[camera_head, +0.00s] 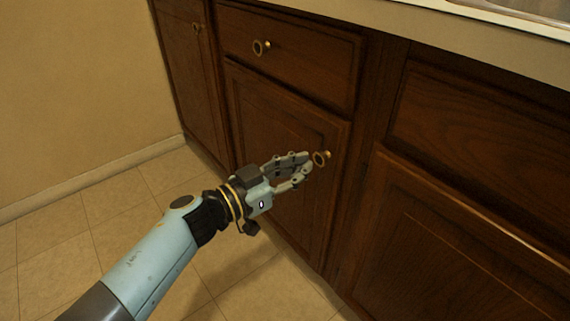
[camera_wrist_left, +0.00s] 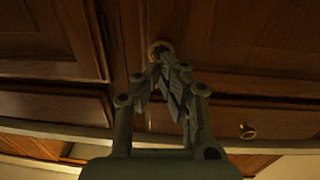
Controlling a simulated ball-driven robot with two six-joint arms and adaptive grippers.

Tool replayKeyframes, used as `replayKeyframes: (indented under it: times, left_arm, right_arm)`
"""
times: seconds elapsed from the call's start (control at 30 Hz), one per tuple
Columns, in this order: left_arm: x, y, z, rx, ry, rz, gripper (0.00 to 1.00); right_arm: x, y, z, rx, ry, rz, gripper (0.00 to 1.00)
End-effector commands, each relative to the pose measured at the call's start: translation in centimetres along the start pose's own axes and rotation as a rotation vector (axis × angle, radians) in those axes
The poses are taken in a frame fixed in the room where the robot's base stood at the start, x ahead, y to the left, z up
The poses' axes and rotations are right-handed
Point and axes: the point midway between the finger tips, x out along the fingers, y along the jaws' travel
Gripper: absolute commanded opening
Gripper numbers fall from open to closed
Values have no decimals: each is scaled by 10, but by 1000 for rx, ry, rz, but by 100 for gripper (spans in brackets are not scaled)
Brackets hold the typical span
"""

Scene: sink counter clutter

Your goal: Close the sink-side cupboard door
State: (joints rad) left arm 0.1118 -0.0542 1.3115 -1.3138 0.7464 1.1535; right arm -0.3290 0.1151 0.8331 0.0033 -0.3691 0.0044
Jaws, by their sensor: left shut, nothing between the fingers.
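The cupboard door with a ring knob (camera_head: 285,125) is dark brown wood, below a drawer in the head view. It looks about flush with the cabinet front; I cannot tell whether a small gap is left. Its brass ring knob (camera_head: 321,158) sits near its upper right corner, and also shows in the left wrist view (camera_wrist_left: 160,46). My left gripper (camera_head: 308,163) is shut and empty, its fingertips at the knob's left side. In the left wrist view its fingertips (camera_wrist_left: 165,62) come together right by the knob; I cannot tell whether they touch it. My right gripper is not in view.
A drawer (camera_head: 290,55) with its own ring knob (camera_head: 261,47) is above the door. Another cupboard door (camera_head: 450,245) is at the right, under the counter edge (camera_head: 490,40) and sink rim. A beige wall (camera_head: 75,90) stands at the left. The tiled floor (camera_head: 150,205) is clear.

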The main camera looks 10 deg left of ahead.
Motion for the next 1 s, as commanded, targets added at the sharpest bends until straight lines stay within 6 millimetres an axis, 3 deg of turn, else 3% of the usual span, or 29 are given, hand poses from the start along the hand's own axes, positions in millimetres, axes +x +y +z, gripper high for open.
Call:
replayKeyframes:
  times: [0.4, 1.0]
  left_arm:
    - [28, 1, 0, -1, 1, -83, 0]
    - [24, -1, -3, 0, 4, -84, 0]
  right_arm:
    - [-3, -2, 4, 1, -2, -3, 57]
    - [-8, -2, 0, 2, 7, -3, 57]
